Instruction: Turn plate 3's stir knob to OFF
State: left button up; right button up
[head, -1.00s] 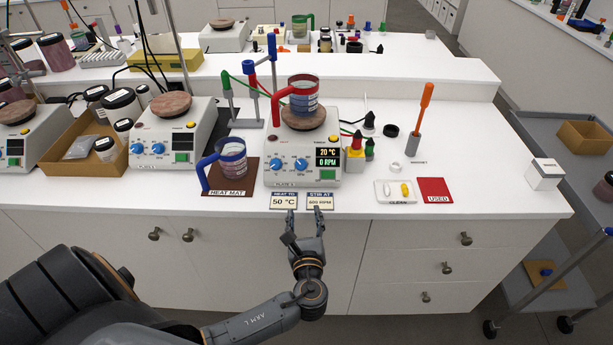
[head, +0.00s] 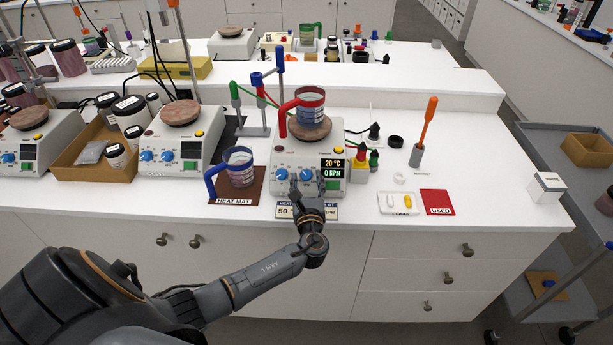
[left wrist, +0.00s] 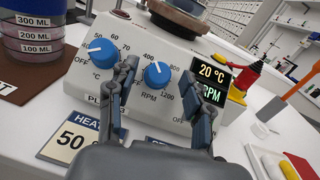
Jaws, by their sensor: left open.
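Plate 3 (head: 335,152) is a white stirrer whose display reads 20 °C and 0 RPM; its name label is partly hidden by my finger. Its blue stir knob (left wrist: 157,75), marked RPM, is the right one of two knobs. A white mark shows near its top; its exact setting is hard to read. My left gripper (head: 308,184) is open in front of the panel. In the left wrist view its fingertips (left wrist: 161,70) stand on either side of the stir knob, with no clear contact. The blue °C knob (left wrist: 102,52) is left of the fingers. My right gripper is not in view.
A red-handled beaker (head: 311,103) stands on plate 3. A blue-handled beaker (head: 240,168) stands on the heat mat (head: 250,190) to the left. Setting cards (head: 284,212) lie in front, partly covered by my gripper. Dropper bottles (head: 359,172) stand close on the right.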

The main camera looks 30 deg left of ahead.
pick_arm(q)
jog(key=shift+w+a, duration=0.35)
jog(key=shift+w, duration=0.05)
jog(key=shift+c, duration=0.2)
grip_shut()
jog(key=shift+d+n+y, duration=0.1)
jog(key=shift+n+y, duration=0.2)
